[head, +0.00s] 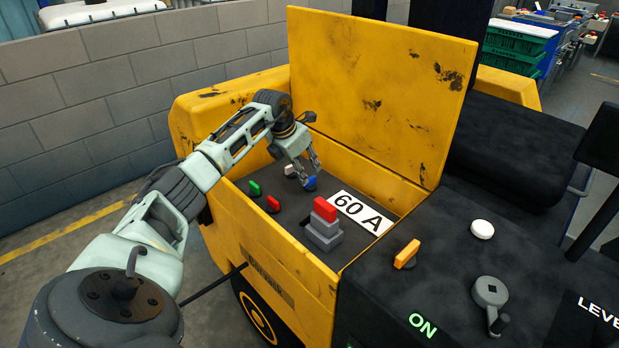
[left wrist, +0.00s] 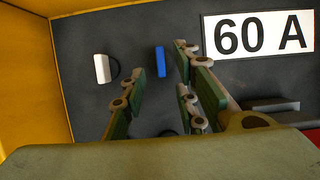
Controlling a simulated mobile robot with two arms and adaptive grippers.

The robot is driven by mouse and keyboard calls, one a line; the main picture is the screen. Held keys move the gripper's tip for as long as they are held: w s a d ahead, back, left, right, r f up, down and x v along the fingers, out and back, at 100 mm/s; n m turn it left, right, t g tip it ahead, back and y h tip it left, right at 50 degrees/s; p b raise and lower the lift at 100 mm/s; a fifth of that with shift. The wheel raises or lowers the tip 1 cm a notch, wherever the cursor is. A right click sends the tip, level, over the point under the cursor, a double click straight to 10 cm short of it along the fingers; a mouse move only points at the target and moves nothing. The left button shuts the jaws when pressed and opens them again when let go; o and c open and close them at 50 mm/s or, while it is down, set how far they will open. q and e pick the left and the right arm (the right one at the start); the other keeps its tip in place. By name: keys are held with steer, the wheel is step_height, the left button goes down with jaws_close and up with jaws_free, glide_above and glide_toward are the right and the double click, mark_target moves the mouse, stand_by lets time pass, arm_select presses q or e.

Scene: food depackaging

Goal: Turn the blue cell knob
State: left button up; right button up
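The blue knob (head: 310,184) is on the dark panel inside the yellow compartment. In the left wrist view the blue knob (left wrist: 160,62) is a narrow upright bar lying between the fingertips, with a gap on each side. My left gripper (head: 304,166) points down over the knob and is open. The fingers (left wrist: 160,75) frame the knob in the wrist view. Whether they reach down to its depth is hard to tell. My right gripper is not in view.
A white knob (head: 290,170), a green knob (head: 254,188) and a red knob (head: 273,203) share the panel. A grey block with a red top (head: 324,222) stands beside the 60 A label (head: 361,212). The raised yellow lid (head: 385,85) and compartment walls bound the space.

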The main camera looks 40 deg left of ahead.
mark_target(309, 179)
arm_select(q)
steer(key=x, duration=0.5)
steer(key=shift+c, duration=0.3)
jaws_close()
